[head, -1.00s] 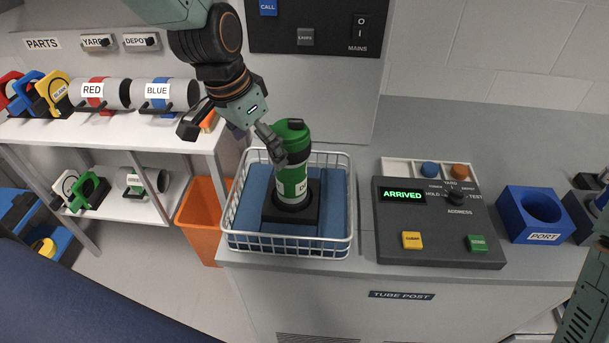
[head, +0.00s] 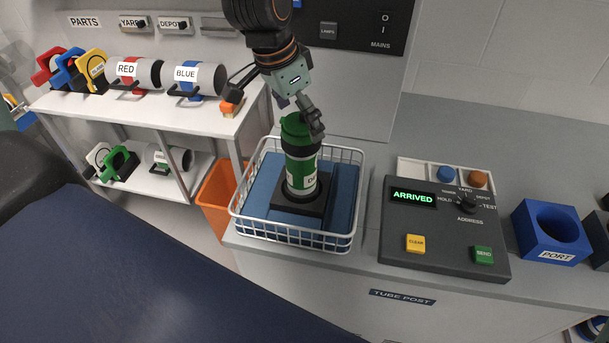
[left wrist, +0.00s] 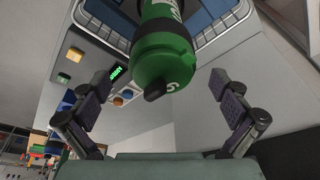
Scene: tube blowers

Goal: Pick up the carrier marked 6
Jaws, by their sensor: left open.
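A green carrier (head: 300,152) with a white label band stands upright in a dark holder (head: 298,205) inside a white wire basket (head: 297,238). In the left wrist view the carrier (left wrist: 163,52) shows a white mark that looks like a 6 on its end. My left gripper (head: 298,112) is at the carrier's top in the head view. In the left wrist view my left gripper (left wrist: 163,98) is open, with one finger on each side of the carrier's end and gaps between. My right gripper does not show.
A dark control panel (head: 440,262) reading ARRIVED stands right of the basket, with a blue port block (head: 550,232) farther right. A shelf (head: 170,115) with reels is at left. An orange bin (head: 213,195) stands beside the counter.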

